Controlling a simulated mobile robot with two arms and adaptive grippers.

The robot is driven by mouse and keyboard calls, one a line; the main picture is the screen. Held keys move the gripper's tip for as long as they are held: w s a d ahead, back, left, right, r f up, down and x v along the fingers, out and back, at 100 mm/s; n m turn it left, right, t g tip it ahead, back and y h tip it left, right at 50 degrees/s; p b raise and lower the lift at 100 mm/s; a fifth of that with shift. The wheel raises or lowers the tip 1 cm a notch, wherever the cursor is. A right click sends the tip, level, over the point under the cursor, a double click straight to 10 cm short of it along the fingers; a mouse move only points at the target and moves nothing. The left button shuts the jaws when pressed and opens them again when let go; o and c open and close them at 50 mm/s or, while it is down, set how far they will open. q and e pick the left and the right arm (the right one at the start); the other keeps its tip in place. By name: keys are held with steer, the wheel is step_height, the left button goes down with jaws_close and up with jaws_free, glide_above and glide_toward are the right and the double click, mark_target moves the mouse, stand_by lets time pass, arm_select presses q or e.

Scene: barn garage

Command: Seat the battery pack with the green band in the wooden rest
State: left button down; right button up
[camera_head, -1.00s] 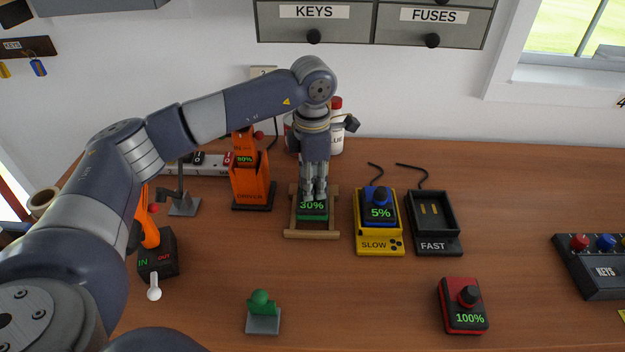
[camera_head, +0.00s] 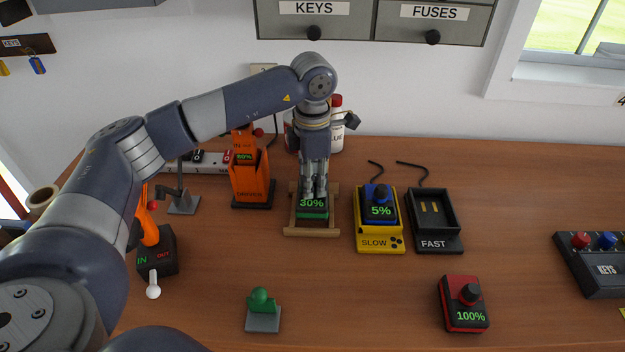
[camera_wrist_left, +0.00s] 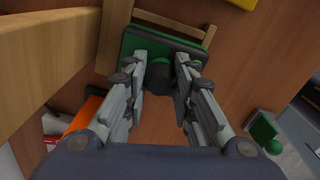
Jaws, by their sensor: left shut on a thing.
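The battery pack with the green band (camera_head: 312,212) shows "30%" and sits within the wooden rest (camera_head: 290,229). My left gripper (camera_head: 313,194) points down from above and is shut on the pack's dark knob. In the left wrist view the fingers (camera_wrist_left: 163,80) are on both sides of the knob, with the green-edged pack (camera_wrist_left: 131,46) beneath them. The rest's rails (camera_wrist_left: 172,23) show beside the pack there. Whether the pack lies fully flat on the rest cannot be told. My right gripper is not in view.
Right of the rest stand the yellow SLOW charger (camera_head: 366,244) with a blue "5%" pack and the empty black FAST charger (camera_head: 434,243). An orange charger (camera_head: 250,185) stands to the left. A red "100%" pack (camera_head: 462,305) and a green-knobbed block (camera_head: 262,318) lie in front.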

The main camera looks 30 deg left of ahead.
arm_select(q)
steer(key=shift+f, duration=0.1)
stand_by(0.3)
steer(key=shift+f, duration=0.2)
steer(key=shift+f+b, duration=1)
steer(key=shift+b, duration=0.05)
steer(key=shift+d+f+b, duration=0.1)
steer(key=shift+f+b, duration=0.35)
steer(key=shift+b, duration=0.05)
stand_by(0.8)
steer(key=c, duration=0.7)
jaws_free()
